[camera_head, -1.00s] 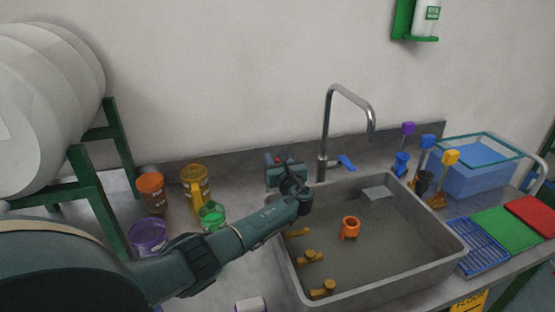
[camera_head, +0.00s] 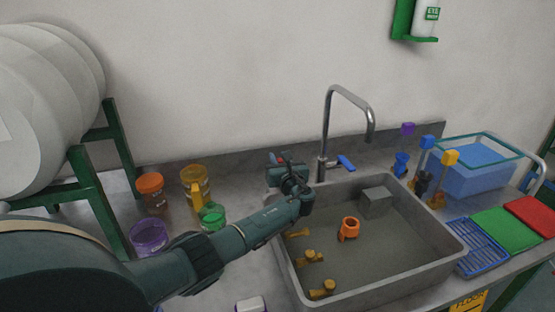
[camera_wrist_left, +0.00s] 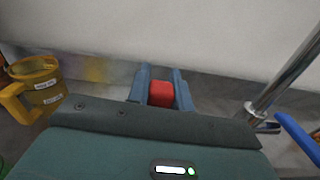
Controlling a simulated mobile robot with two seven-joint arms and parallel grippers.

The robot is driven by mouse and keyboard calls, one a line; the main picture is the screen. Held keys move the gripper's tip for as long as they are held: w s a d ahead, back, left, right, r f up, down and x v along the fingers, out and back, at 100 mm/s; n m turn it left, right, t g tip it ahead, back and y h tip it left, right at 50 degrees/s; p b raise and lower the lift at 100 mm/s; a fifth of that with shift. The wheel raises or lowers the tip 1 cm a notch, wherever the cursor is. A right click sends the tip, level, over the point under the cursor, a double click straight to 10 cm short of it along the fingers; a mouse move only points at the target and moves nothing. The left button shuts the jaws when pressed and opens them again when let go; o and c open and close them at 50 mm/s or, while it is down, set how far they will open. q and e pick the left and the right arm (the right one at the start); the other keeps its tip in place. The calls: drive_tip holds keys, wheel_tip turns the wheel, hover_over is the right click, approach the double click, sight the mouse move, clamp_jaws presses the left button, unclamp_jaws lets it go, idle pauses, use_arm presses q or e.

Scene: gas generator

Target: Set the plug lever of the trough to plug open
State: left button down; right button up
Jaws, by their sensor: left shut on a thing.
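The trough (camera_head: 455,258) is a grey basin set in the counter. A grey block (camera_head: 376,204) stands inside it near the back wall. My left gripper (camera_head: 276,163) is at the trough's back left corner. In the left wrist view, its two blue-grey fingers (camera_wrist_left: 161,90) are shut on a small red block (camera_wrist_left: 161,95), which looks like the knob of the plug lever. The rest of that lever is hidden by the gripper. My right gripper is not in view.
A tall tap (camera_head: 327,125) with a blue handle (camera_head: 346,162) stands right of my gripper. An orange cup (camera_head: 349,229) and several brass-coloured pieces (camera_head: 323,290) are in the trough. A yellow mug (camera_head: 195,184) and other coloured vessels stand at left.

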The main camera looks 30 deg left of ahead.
use_arm(q)
drive_tip(key=shift+w+d+m, duration=0.45)
drive_tip(key=shift+w+m, duration=0.1)
drive_tip(key=shift+m, duration=0.45)
drive_tip(key=m, duration=0.1)
drive_tip(key=w+d+f+m, duration=0.1)
drive_tip(key=shift+w+m, duration=0.15)
drive_tip(key=shift+m, duration=0.25)
drive_tip(key=shift+w+d+f+m+b, duration=0.15)
drive_tip(key=shift+w+d+m+b, duration=0.2)
drive_tip(key=shift+m, duration=0.35)
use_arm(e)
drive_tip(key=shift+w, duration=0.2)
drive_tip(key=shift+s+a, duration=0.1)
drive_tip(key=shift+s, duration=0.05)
use_arm(q)
drive_tip(key=c, duration=1.2)
unclamp_jaws()
drive_tip(key=shift+c, duration=0.2)
